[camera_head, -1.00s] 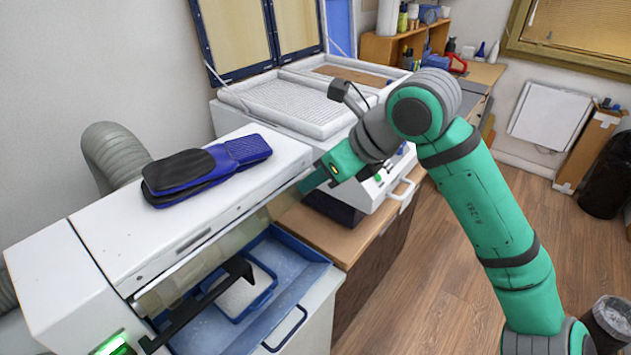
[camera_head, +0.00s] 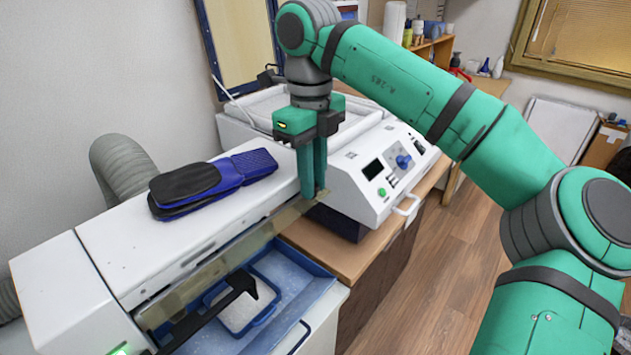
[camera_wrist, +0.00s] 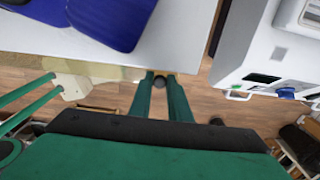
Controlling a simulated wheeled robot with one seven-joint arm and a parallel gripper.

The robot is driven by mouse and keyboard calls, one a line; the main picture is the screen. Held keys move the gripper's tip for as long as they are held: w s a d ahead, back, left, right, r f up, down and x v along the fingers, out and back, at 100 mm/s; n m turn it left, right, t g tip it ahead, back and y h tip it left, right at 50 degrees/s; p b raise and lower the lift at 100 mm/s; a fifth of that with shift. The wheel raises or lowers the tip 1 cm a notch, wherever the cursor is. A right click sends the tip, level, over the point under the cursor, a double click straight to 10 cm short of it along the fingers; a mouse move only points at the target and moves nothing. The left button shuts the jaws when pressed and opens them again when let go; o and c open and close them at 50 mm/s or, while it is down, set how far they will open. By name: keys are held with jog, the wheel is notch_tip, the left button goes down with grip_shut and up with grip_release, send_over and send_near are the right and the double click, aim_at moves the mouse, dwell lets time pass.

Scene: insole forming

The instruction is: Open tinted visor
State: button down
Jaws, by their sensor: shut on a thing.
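The tinted visor (camera_head: 215,262) is a see-through brownish strip along the front upper edge of the white machine (camera_head: 118,240). In the wrist view, the visor (camera_wrist: 98,70) shows as a yellowish band beside the machine's white top. My gripper (camera_head: 313,193) points down at the visor's right end. In the wrist view, my gripper's fingers (camera_wrist: 160,80) close around a small dark round part at the visor's edge. The exact contact is partly hidden by the fingers. Below the visor, a blue drawer tray (camera_head: 302,262) stands out from the machine.
A pair of blue-and-black insoles (camera_head: 210,183) lies on the machine's top. A black bar (camera_head: 205,312) crosses above the tray. A white control box (camera_head: 372,172) stands close to the right of my gripper. The floor (camera_head: 445,270) is open in front.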

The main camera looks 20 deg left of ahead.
jog(key=shift+a+h, duration=0.15)
jog(key=shift+h, duration=0.45)
jog(key=c, duration=1.7)
grip_release()
jog(key=shift+o, duration=0.2)
jog(key=shift+r, duration=0.15)
notch_tip(320, 180, up, 7)
jog(key=shift+w+a+g, duration=0.2)
jog(key=shift+a+g, duration=0.1)
jog(key=shift+a, duration=0.15)
jog(key=shift+d, duration=0.1)
